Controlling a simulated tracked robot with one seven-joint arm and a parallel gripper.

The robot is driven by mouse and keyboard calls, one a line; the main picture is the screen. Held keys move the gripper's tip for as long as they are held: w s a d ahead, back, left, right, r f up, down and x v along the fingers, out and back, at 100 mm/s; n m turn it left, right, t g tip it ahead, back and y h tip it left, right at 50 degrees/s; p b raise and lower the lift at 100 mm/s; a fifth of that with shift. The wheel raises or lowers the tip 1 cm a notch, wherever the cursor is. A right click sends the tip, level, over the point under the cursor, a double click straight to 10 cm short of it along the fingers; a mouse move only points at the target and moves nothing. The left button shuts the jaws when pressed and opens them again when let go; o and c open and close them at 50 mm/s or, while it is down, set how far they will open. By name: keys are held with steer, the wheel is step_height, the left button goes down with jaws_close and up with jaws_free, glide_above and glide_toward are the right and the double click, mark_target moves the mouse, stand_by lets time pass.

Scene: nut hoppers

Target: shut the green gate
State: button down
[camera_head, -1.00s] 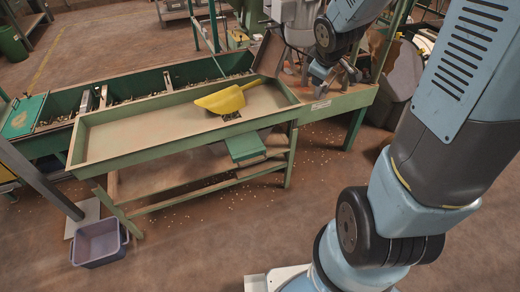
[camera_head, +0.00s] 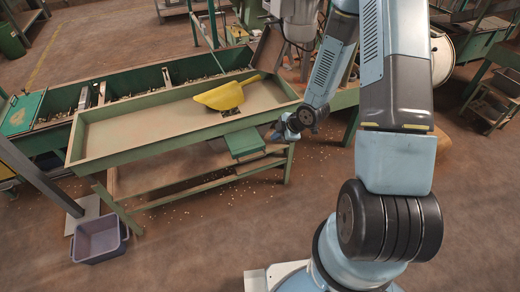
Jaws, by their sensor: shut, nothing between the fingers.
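The green gate (camera_head: 244,145) looks to be the flat green plate that sticks out from under the front edge of the long tray, right of its middle. My gripper (camera_head: 273,133) is small and dark in the head view, low beside the right end of this plate. Its fingers are shut and hold nothing. I cannot tell whether they touch the plate.
The long tray (camera_head: 140,133) has a green rim, and a yellow scoop (camera_head: 222,96) lies in it. Wooden shelves (camera_head: 180,180) are below it, with nuts scattered on the floor. A purple bin (camera_head: 100,240) stands at the lower left.

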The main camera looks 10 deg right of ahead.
mark_target(247, 133)
steer(key=shift+n+y, duration=0.3)
steer(key=x, duration=0.4)
steer(key=s+x, duration=0.1)
steer(key=x, duration=0.6)
steer(key=shift+a+f, duration=0.3)
steer(key=shift+f, duration=0.1)
steer(key=w+a, duration=0.1)
steer(key=w, duration=0.2)
steer(key=w+a, duration=0.1)
steer(key=w, duration=0.2)
steer(key=w+a, duration=0.1)
steer(key=w, duration=0.3)
steer(key=shift+w+r, duration=0.15)
steer(key=shift+w, duration=0.05)
